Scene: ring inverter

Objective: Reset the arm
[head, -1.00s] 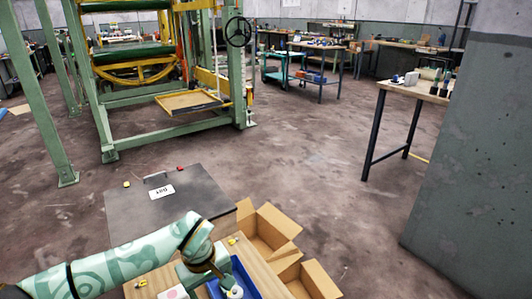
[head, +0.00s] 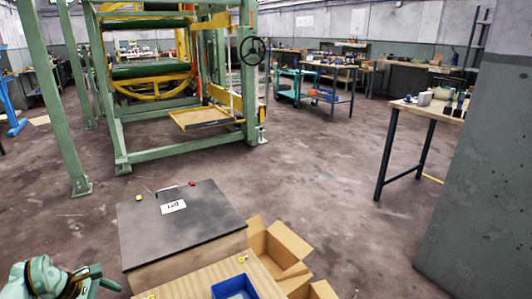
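My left arm shows only at the bottom left corner of the head view, with its patterned green links folded there. My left gripper (head: 100,281) is at the bottom edge, left of the dark-topped box, and is partly cut off. I cannot tell how far its fingers are apart, and I see no object in it. My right arm and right gripper are not in view.
A wooden box with a dark top (head: 180,225) carries a white label card (head: 173,206). Beside it are a wooden surface, a blue bin (head: 234,288) and open cardboard boxes (head: 285,243). A green frame machine (head: 185,140) stands behind. A grey pillar (head: 480,190) is right; floor between is clear.

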